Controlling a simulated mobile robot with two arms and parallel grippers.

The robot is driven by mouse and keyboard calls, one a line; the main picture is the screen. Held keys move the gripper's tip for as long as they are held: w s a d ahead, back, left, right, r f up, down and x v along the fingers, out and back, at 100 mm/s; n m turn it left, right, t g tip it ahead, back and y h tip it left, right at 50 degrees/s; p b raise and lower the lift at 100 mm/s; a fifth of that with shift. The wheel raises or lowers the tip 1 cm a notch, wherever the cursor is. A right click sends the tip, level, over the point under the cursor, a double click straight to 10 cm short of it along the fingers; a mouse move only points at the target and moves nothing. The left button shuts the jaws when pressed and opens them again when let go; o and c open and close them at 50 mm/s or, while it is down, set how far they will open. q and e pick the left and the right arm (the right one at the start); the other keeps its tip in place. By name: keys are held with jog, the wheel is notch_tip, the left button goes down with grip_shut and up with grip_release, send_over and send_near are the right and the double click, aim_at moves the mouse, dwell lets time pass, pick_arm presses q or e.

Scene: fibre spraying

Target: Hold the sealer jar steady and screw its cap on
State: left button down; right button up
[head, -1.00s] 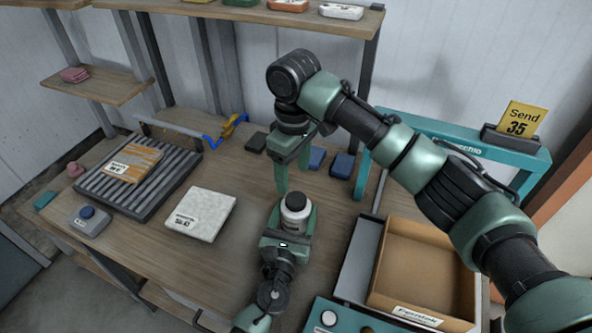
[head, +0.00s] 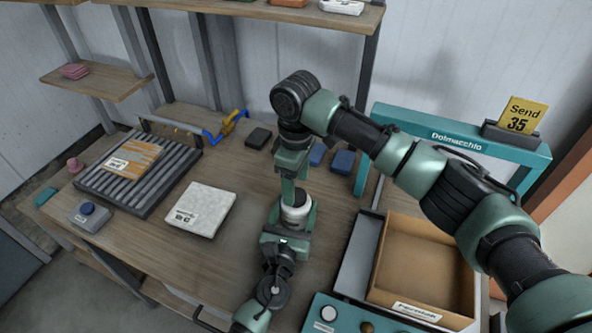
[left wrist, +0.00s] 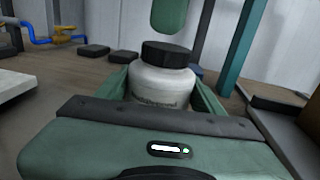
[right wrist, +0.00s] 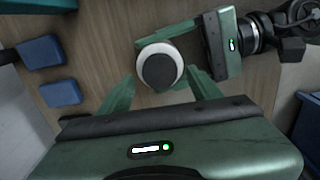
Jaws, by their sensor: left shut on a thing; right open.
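The white sealer jar (left wrist: 160,85) stands upright on the wooden table. Its black cap (left wrist: 167,54) sits on top of it; I cannot tell how tight it is. My left gripper (head: 293,218) is shut on the jar's body, with a finger on each side, as the left wrist view shows. My right gripper (right wrist: 160,95) is open and points down from above. In the right wrist view its fingertips lie on either side of the cap (right wrist: 159,70), with gaps. In the head view the right gripper (head: 294,185) hides most of the cap.
A cardboard box (head: 422,262) stands right of the jar, by a teal frame (head: 460,144). A white slab (head: 199,209) lies to the left, beyond it a roller rack (head: 117,194). Dark blocks (head: 258,138) and blue blocks (head: 343,162) lie behind.

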aim_at(296, 195)
jog(key=shift+f, duration=1.55)
grip_shut()
jog(key=shift+o, duration=0.8)
grip_release()
jog(key=shift+r, duration=0.15)
notch_tip(296, 195, up, 12)
pick_arm(q)
jog(key=shift+c, duration=0.8)
grip_release()
